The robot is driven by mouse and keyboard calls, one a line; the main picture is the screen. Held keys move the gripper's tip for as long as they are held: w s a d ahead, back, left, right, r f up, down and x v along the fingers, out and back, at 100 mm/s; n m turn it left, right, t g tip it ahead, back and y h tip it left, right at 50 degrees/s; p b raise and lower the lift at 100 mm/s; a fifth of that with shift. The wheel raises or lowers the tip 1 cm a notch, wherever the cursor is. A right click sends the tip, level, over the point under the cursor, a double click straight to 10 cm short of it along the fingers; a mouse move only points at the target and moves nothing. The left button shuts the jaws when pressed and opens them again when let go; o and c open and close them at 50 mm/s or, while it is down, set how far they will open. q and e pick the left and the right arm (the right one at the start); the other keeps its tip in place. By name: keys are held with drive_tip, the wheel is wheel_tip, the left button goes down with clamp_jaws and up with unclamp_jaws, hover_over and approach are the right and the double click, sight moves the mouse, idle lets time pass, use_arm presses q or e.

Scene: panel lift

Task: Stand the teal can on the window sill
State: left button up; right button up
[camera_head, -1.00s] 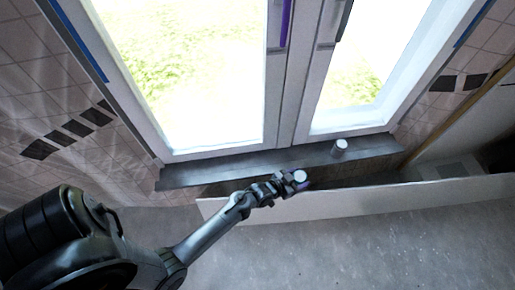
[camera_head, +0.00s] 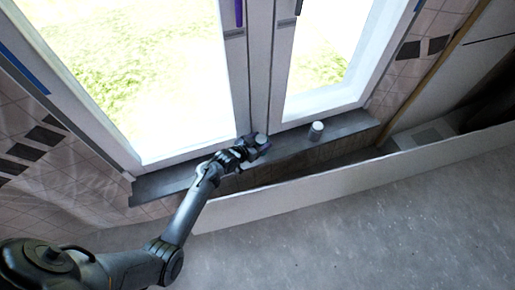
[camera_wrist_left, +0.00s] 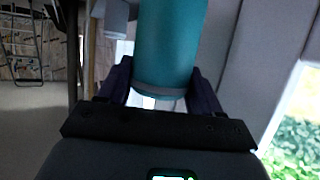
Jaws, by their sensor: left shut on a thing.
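My left gripper (camera_head: 250,149) is shut on the teal can and holds it at the window sill (camera_head: 165,184), close to the window frame. In the left wrist view the teal can (camera_wrist_left: 168,45) stands between the two dark fingers and fills the upper middle. In the head view only the can's pale top (camera_head: 262,140) shows clearly. I cannot tell whether its base touches the sill. My right gripper is in neither view.
A second can, grey-white (camera_head: 316,130), stands on the sill to the right of my gripper. The window frame (camera_head: 258,70) rises behind. A long white panel (camera_head: 350,178) runs in front of the sill, with a dark gap between. The sill between the cans is clear.

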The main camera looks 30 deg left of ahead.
use_arm(q)
drive_tip(key=shift+w+a+f+b, duration=0.2)
drive_tip(key=shift+a+f, duration=0.1)
drive_tip(key=shift+a, duration=0.15)
drive_tip(key=shift+w+a+f+b, duration=0.15)
drive_tip(key=shift+a+f, duration=0.1)
drive_tip(key=shift+a, duration=0.2)
wheel_tip(320, 180, down, 4)
drive_tip(key=b, duration=0.3)
drive_tip(key=shift+f, duration=0.15)
drive_tip(key=o, duration=1.2)
drive_tip(key=shift+o, duration=0.2)
